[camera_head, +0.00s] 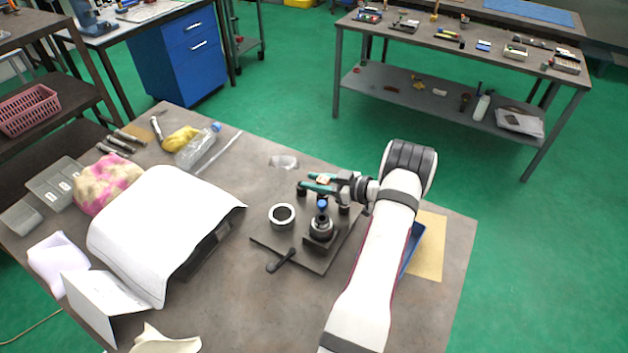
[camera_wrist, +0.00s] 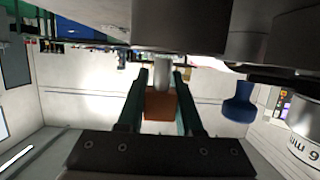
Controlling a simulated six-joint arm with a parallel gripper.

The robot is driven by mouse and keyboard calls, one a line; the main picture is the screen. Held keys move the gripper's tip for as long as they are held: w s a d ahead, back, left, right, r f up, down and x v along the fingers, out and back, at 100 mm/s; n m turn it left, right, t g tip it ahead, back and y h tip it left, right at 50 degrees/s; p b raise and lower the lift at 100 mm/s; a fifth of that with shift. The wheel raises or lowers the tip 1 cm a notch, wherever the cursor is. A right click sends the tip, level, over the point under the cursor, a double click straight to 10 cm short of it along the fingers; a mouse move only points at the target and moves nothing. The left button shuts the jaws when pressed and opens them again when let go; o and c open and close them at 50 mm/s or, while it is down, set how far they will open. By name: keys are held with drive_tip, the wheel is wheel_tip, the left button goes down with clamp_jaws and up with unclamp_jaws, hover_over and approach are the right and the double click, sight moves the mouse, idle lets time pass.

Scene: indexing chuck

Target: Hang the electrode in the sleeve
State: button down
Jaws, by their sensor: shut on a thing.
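My gripper (camera_head: 318,182) is above the far part of a dark base plate, its teal fingers pointing left. In the wrist view the fingers (camera_wrist: 160,95) are shut on the electrode, an orange-brown block (camera_wrist: 160,106) with a pale grey shank (camera_wrist: 163,72). In the head view the electrode is mostly hidden by the fingers. On the plate, just nearer than the gripper, a dark round chuck-like holder (camera_head: 321,228) stands on a square block, with a blue knob (camera_head: 322,204) above it. I cannot tell which part is the sleeve. The electrode appears apart from the holder.
A pale ring with a dark bore (camera_head: 282,216) stands left of the holder. A black lever (camera_head: 281,261) lies at the plate's front edge. Short dark posts (camera_head: 301,189) stand near the fingers. A blue tray (camera_head: 413,244) is partly behind my arm. A large white cover (camera_head: 160,228) fills the left.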

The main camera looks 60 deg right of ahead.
drive_tip(key=shift+f, duration=1.35)
drive_tip(key=shift+c, duration=2.4)
unclamp_jaws()
wheel_tip(320, 180, up, 4)
drive_tip(key=shift+r, duration=0.1)
drive_tip(key=w+r+v, duration=0.1)
drive_tip(key=r+v, duration=0.2)
drive_tip(key=v, duration=1)
drive_tip(key=shift+s, duration=0.15)
